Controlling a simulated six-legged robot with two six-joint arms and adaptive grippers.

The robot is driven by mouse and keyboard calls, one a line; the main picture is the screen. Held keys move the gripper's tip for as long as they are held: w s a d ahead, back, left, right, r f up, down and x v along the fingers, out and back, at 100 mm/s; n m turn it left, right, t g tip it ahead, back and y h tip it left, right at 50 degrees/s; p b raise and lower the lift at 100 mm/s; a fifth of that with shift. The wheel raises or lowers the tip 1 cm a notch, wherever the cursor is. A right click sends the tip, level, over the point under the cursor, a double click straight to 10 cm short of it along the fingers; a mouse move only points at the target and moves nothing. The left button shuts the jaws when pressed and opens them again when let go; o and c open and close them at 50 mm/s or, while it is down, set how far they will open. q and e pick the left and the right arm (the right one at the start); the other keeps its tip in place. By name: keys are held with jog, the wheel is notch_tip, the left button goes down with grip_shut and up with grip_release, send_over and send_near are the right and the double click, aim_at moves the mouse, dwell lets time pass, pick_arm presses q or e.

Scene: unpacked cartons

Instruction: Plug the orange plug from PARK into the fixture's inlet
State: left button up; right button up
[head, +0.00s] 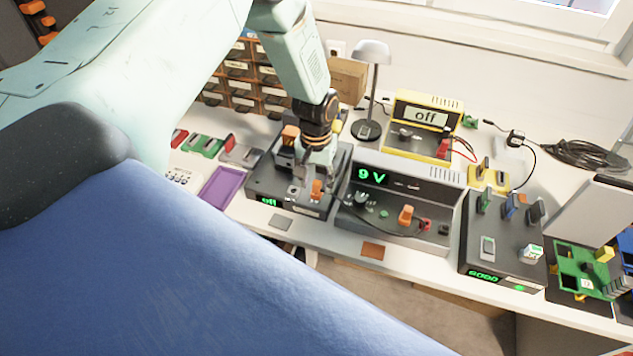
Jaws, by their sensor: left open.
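My left gripper (316,172) is open and points down over a dark fixture (256,186) with a green "off" display. A small orange plug (317,189) is just below its fingertips; I cannot tell whether the fingers touch it. Another orange part (290,133) stands at the back of this fixture, partly behind the gripper. A further orange plug (406,214) stands on the grey 9 V unit (438,190) to the right. No PARK label or inlet is readable at this size. My right gripper is not in view.
A dark "GOOD" box (478,256) with upright parts is to the right. A purple tray (222,188) lies left. The bench's front edge runs close to the units.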

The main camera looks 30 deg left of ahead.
aim_at(316, 183)
pick_arm(q)
notch_tip(316, 183, up, 11)
dwell(0.3)
dwell(2.5)
